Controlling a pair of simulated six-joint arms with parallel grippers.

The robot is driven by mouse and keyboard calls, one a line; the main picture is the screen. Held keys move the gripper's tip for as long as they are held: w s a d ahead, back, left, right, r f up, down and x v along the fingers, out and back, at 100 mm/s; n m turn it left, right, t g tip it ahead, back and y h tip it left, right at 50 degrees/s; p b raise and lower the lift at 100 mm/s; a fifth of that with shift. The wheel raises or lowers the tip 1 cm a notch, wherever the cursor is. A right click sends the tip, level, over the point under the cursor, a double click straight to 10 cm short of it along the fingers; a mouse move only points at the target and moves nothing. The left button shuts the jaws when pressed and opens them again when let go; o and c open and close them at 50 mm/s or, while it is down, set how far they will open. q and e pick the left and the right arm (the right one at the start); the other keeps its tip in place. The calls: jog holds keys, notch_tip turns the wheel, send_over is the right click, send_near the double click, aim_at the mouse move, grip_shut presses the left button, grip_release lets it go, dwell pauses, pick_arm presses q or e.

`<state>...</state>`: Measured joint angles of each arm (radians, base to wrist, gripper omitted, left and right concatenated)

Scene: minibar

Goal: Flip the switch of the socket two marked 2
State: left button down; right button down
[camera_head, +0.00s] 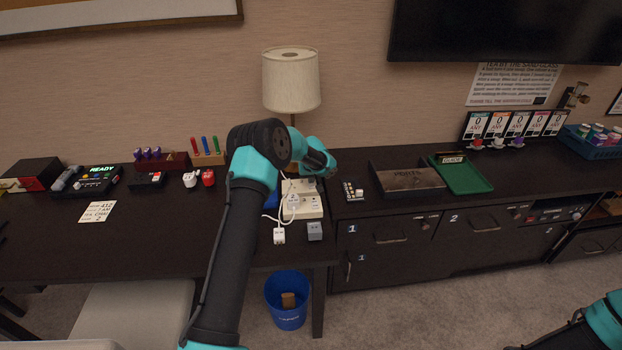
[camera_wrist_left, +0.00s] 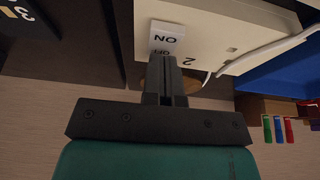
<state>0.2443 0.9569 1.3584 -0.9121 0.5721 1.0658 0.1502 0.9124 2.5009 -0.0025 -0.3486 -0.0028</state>
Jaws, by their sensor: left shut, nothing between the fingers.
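A cream socket block (camera_head: 303,205) sits on the desk at its right end, partly hidden by my left arm. In the left wrist view the block (camera_wrist_left: 215,30) is close up and upside down, with a printed 2 beside a white rocker switch (camera_wrist_left: 167,38) marked ON and OFF. My left gripper (camera_wrist_left: 166,62) is shut and empty, its fingertips at the OFF end of that switch. I cannot tell whether they touch it or which way the rocker is tilted. In the head view my left gripper (camera_head: 322,168) is over the back of the block. My right gripper is out of view.
White plugs and cables (camera_head: 279,235) and a grey cube (camera_head: 314,231) are near the block's front. A lamp (camera_head: 291,80) stands behind it. A small keypad (camera_head: 353,191) is to the right. A blue bin (camera_head: 287,313) is on the floor below.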

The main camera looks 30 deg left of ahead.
pick_arm(q)
jog(key=shift+s+d+f, duration=0.3)
jog(key=shift+s, duration=0.15)
jog(key=shift+s+d+f, duration=0.25)
jog(key=shift+s, duration=0.2)
jog(key=shift+r, duration=0.5)
jog(key=v, duration=1.3)
jog(key=shift+w+a+r, duration=0.3)
jog(key=shift+w+r, duration=0.05)
jog(key=shift+r, duration=0.15)
